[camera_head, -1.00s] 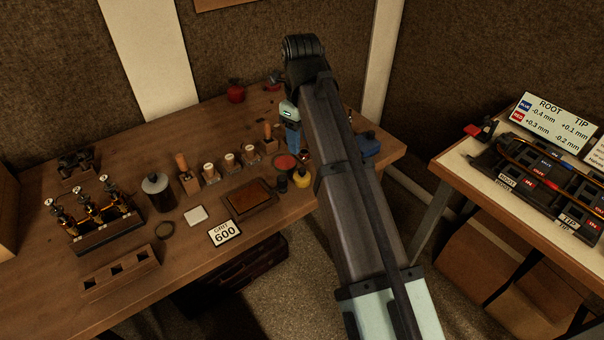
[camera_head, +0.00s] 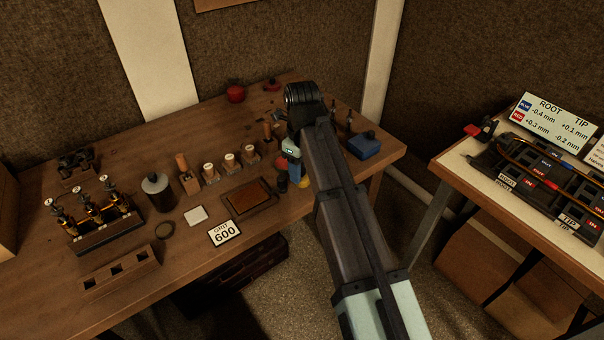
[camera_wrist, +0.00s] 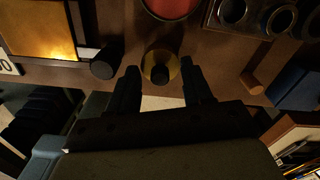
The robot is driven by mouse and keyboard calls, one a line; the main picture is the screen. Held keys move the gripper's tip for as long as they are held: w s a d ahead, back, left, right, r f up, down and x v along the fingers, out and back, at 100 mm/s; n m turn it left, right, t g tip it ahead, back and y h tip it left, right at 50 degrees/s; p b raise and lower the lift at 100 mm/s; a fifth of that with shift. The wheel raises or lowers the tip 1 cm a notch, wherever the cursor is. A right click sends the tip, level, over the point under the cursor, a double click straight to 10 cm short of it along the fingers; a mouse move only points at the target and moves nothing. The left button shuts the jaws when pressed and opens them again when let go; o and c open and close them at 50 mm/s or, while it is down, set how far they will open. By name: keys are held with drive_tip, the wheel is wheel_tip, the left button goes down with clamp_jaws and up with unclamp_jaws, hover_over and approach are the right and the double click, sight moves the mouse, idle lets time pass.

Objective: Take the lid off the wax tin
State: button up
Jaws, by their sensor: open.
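A small round yellow tin with a black knob on top, which looks like the wax tin (camera_wrist: 175,68), stands near the front edge of the bench. In the wrist view it lies between and just beyond my fingertips. My gripper (camera_wrist: 161,78) is open and empty, with one finger to each side of the knob. I cannot tell the height left between fingertips and knob. In the head view my gripper (camera_head: 296,178) hides most of the tin (camera_head: 304,182), and the seam between lid and body cannot be made out.
A red round dish (camera_wrist: 172,6) lies just behind the tin. A black cylinder (camera_wrist: 103,66) stands to its left and a wooden cylinder (camera_wrist: 252,82) to its right. A blue box (camera_head: 364,146) sits at the bench's right end. A brown sanding block tray (camera_head: 264,206) lies left.

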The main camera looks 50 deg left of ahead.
sight(303, 168)
drive_tip(key=shift+f, duration=0.1)
drive_tip(key=shift+c, duration=0.3)
drive_tip(key=c, duration=0.5)
drive_tip(key=shift+c, duration=0.2)
wheel_tip(303, 168, up, 9)
drive_tip(key=shift+r, duration=0.1)
drive_tip(key=w+f, duration=0.1)
drive_tip(key=w, duration=0.6)
drive_tip(key=f, duration=0.4)
drive_tip(key=d+f, duration=0.1)
drive_tip(key=shift+w+f, duration=0.25)
drive_tip(key=shift+f, duration=2.2)
